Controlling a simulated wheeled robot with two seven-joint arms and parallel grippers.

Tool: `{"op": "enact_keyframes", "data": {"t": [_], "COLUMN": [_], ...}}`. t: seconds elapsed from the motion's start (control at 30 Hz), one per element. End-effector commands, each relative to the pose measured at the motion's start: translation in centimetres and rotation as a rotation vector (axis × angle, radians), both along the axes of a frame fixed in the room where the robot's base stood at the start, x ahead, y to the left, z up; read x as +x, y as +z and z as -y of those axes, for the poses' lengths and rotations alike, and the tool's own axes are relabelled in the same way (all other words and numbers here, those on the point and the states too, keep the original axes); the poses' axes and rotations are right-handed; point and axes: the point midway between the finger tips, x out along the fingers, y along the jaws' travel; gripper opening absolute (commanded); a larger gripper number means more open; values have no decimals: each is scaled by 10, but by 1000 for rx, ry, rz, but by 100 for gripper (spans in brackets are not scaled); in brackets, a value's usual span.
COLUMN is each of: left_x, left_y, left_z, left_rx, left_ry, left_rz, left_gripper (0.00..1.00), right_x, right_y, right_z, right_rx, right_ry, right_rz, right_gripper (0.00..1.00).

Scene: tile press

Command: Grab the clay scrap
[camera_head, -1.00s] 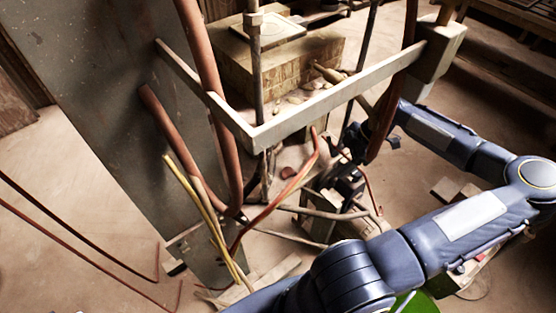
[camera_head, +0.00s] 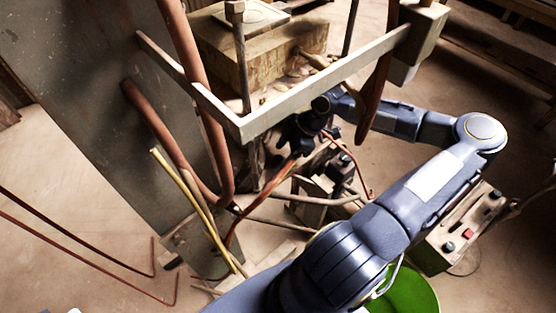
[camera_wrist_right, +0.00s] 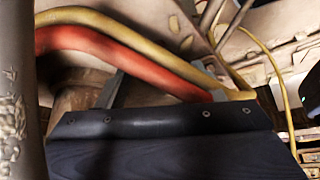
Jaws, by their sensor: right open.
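I cannot pick out the clay scrap for certain in either view now. Small pale crumbs (camera_head: 297,66) lie beside the wooden block on the press, but I cannot tell whether the scrap is among them. My right gripper (camera_head: 297,143) is under the front bar of the press frame, among hoses, and is partly hidden. In the right wrist view its jaws (camera_wrist_right: 167,85) are open, with a red hose (camera_wrist_right: 120,55) and a yellow hose (camera_wrist_right: 165,45) crossing just beyond or between them. I cannot tell whether they touch. My left gripper is not in view.
Brown hoses (camera_head: 200,100) hang at the left. A control box (camera_head: 462,236) and a green bucket (camera_head: 412,297) stand at lower right.

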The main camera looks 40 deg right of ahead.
Motion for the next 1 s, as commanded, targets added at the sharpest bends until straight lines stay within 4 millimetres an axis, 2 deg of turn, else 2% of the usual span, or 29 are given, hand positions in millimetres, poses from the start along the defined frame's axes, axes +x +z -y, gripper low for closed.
{"op": "enact_keyframes", "data": {"t": [0.1, 0.37, 0.73, 1.0], "left_x": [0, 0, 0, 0], "left_y": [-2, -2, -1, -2], "left_z": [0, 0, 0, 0], "left_rx": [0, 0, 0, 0], "left_ry": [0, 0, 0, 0], "left_rz": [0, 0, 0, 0], "left_gripper": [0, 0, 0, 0], "right_x": [3, 4, 3, 3], "right_y": [-11, -13, -13, -13], "right_z": [-5, -6, -6, -6], "right_rx": [1, 0, 0, 0], "right_ry": [1, 0, 0, 0], "right_rz": [1, 1, 1, 0], "right_gripper": [61, 61, 14, 13]}}
